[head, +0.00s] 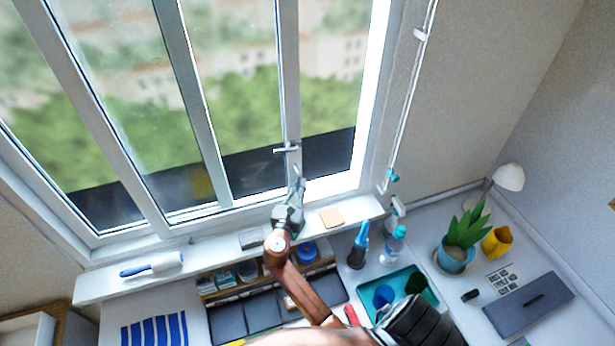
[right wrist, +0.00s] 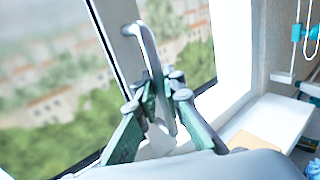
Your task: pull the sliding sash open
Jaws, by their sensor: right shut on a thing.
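The sliding sash has a white upright stile (head: 289,80) with a grey handle (head: 287,149) low on it. My right gripper (head: 298,180) reaches up to the handle from below. In the right wrist view, the handle (right wrist: 149,45) is a bent bar, and the right gripper's green-grey fingers (right wrist: 162,98) are shut around its lower part. To the right of the stile the outside view looks clearer than through the hazy glass on the left, as if that stretch is open. My left gripper is not in view.
The white window sill (head: 215,250) holds a blue-handled brush (head: 152,266) and a tan pad (head: 331,217). A blind cord (head: 408,95) hangs right of the window.

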